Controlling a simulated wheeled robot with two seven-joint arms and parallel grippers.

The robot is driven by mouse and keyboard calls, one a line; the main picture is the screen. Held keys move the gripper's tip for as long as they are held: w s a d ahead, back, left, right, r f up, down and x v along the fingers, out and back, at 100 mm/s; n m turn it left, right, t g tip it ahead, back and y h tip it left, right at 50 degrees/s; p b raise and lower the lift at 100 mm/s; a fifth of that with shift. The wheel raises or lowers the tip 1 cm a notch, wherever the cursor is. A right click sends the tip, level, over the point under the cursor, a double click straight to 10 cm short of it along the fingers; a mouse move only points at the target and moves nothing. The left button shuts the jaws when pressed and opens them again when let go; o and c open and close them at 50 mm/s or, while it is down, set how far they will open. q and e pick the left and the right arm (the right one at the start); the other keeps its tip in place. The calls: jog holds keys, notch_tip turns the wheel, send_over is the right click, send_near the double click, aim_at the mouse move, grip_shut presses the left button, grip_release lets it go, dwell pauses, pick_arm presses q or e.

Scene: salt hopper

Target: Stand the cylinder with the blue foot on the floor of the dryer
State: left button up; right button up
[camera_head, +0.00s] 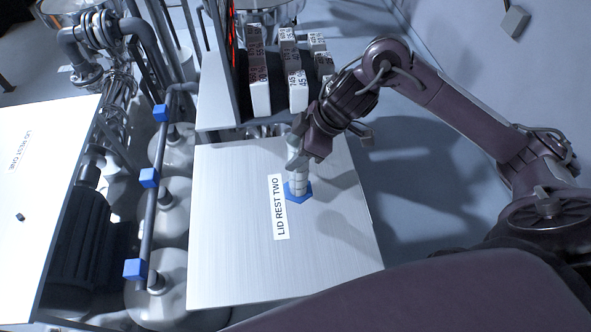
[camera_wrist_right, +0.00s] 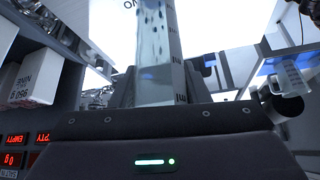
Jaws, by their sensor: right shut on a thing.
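The cylinder is pale with a flat blue foot (camera_head: 298,190). In the head view it is upright over the plate marked LID REST TWO (camera_head: 240,270), its foot at or very near the surface; I cannot tell whether it touches. My right gripper (camera_head: 299,158) is shut on the cylinder and hides part of its upper length. In the right wrist view a clear, marked cylinder (camera_wrist_right: 158,50) rises from between the jaws; its foot is not clear there. My left gripper is not in view. I cannot make out the dryer's floor for certain.
Several labelled white blocks (camera_head: 298,92) stand behind the plate, close to my right wrist. Blue cubes (camera_head: 149,178) sit along a pipe above round vessels on the left. Another white panel (camera_head: 45,190) lies at far left. Red displays (camera_wrist_right: 15,138) show in the right wrist view.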

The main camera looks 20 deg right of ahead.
aim_at(297, 170)
notch_tip(297, 170, down, 6)
jog(key=shift+d+f, duration=0.1)
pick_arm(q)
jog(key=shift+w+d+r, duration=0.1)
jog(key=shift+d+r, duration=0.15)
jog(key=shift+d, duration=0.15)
pick_arm(e)
jog(key=shift+f, duration=0.15)
jog(key=shift+f, duration=0.15)
jog(key=o, duration=1.2)
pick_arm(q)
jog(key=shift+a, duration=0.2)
pick_arm(e)
jog(key=shift+o, duration=0.2)
